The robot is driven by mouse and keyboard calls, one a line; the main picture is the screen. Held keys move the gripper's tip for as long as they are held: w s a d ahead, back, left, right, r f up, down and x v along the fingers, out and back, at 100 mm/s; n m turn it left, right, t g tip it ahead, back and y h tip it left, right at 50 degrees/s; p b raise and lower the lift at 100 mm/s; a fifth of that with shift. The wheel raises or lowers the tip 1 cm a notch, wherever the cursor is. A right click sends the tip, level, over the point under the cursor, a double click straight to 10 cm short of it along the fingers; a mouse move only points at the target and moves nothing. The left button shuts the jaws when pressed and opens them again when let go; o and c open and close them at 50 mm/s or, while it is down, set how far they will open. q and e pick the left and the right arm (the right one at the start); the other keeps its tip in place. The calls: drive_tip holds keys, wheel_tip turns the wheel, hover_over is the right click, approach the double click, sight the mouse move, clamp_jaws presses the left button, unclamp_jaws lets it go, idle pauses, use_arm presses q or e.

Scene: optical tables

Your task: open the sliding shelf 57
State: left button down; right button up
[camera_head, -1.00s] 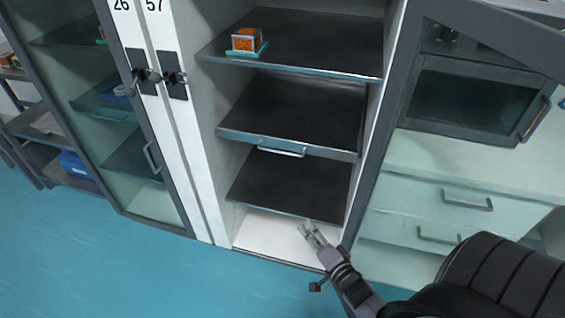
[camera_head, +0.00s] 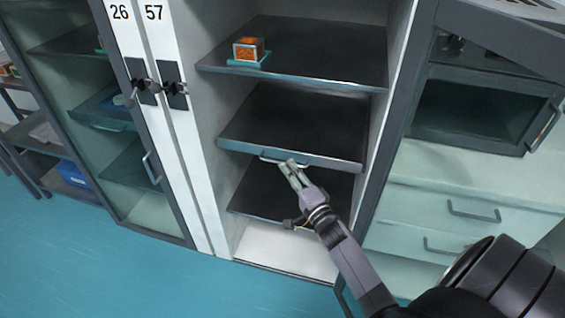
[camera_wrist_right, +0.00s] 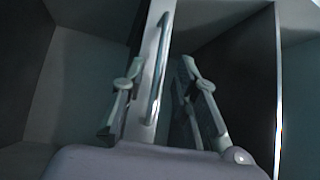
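The cabinet (camera_head: 182,135) labelled 57 stands open and holds dark sliding shelves. The middle shelf (camera_head: 300,118) has a silver handle (camera_head: 266,158) on its front edge; the shelf appears pushed in. My right gripper (camera_head: 291,165) is at this handle and covers its right part. In the right wrist view, the handle (camera_wrist_right: 158,72) lies between the two spread fingers of my right gripper (camera_wrist_right: 161,66), with gaps on both sides. That gripper is open and empty. My left gripper is not in view.
An upper shelf (camera_head: 325,45) carries an orange box (camera_head: 247,49) on a teal tray. A lower shelf (camera_head: 255,188) is below. A glass door (camera_head: 140,160) is at the left, drawers (camera_head: 450,195) at the right. The blue floor (camera_head: 90,260) in front is clear.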

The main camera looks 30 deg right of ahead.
drive_tip(key=shift+w+d+r, duration=0.1)
drive_tip(key=shift+w+r, duration=0.05)
drive_tip(key=shift+w, duration=1)
drive_tip(key=shift+w+d+r, duration=0.1)
drive_tip(key=shift+w, duration=1)
drive_tip(key=shift+c, duration=0.2)
clamp_jaws()
